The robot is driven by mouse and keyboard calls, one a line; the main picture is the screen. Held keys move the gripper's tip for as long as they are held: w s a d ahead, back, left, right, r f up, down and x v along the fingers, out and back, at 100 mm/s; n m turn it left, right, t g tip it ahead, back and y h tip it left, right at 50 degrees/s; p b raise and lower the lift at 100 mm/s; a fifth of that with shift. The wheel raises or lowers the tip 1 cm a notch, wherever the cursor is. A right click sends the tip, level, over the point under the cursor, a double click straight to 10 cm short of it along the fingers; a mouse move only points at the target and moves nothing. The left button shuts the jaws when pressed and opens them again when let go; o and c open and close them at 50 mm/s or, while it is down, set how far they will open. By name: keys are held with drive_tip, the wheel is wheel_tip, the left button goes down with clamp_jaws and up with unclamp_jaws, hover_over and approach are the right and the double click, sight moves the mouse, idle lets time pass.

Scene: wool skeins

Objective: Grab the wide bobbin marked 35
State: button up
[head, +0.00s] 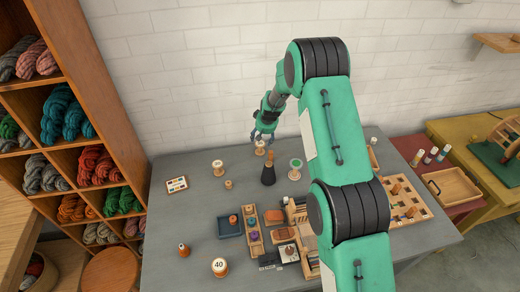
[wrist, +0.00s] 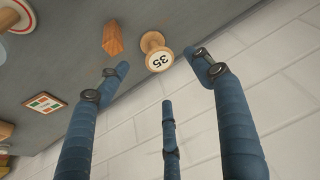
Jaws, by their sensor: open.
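The bobbin marked 35 (wrist: 155,52) is pale wood with a white round face, standing on the grey table near its wall-side edge in the wrist view. It seems to be the small bobbin (head: 260,151) just below my gripper in the head view, where its number is too small to read. My gripper (head: 263,138) is open and empty. In the wrist view its blue fingers (wrist: 163,82) are spread, with the bobbin beyond the tips, between the outer two. I see no contact.
A wooden block (wrist: 113,38) stands close beside the bobbin. A dark cone (head: 268,175) and a green-ringed spool (head: 295,169) are nearby. Another bobbin (head: 217,168) stands to the left, and one marked 40 (head: 219,266) is at the front. The white brick wall (head: 190,75) is close behind.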

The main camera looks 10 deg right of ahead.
sight(260, 144)
drive_tip(key=shift+x, duration=2.6)
drive_tip(key=shift+w+f, duration=0.15)
drive_tip(key=shift+x, duration=2.45)
drive_tip(key=shift+d, duration=0.15)
drive_tip(key=c, duration=1.2)
